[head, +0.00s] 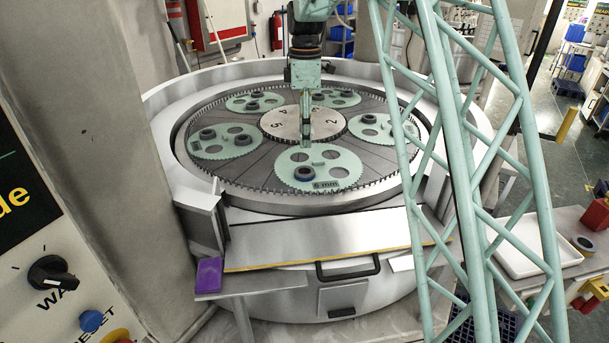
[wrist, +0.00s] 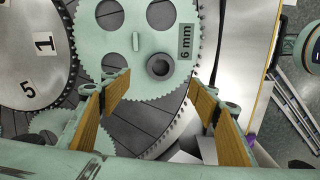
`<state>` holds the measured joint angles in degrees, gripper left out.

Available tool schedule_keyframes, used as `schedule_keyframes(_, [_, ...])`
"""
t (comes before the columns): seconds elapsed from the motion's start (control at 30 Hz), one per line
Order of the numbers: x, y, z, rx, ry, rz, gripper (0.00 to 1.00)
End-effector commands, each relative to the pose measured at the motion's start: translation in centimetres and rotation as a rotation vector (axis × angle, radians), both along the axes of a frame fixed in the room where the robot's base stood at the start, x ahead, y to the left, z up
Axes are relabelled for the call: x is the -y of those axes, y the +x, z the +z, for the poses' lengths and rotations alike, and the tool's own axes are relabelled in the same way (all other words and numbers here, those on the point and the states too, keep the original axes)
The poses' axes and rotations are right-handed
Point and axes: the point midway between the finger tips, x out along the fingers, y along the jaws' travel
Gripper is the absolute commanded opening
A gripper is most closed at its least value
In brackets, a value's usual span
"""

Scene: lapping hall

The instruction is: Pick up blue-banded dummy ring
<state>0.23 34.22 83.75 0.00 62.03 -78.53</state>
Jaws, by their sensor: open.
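A dark ring with a bluish band (head: 304,173) lies on the front green toothed carrier (head: 345,162), beside the "6 mm" label. In the wrist view the ring (wrist: 160,67) looks dark grey with an open centre, and no blue band is clear there. My gripper (head: 306,143) hangs above the machine, over the rear part of the front carrier, pointing down. In the wrist view my gripper (wrist: 160,92) is open, its two tan-padded fingers apart and empty. The ring appears between and just beyond the fingertips, and nothing touches it.
Other toothed carriers (head: 223,143) with dark rings sit around the numbered central plate (head: 285,124). A toothed outer rim surrounds them. A purple block (head: 208,275) sits at front left. On the right bench are a white tray (head: 520,247) and another ring (head: 584,244). A green lattice column stands right of the machine.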

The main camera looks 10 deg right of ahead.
Motion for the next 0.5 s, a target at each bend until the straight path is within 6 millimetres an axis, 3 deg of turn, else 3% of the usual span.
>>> schedule_keyframes(0.27, [0.0, 0.0, -2.3, -0.002, 0.0, 0.0, 0.55])
schedule_keyframes(0.5, [0.0, -0.1, -5.5, -0.002, 0.0, 0.0, 0.55])
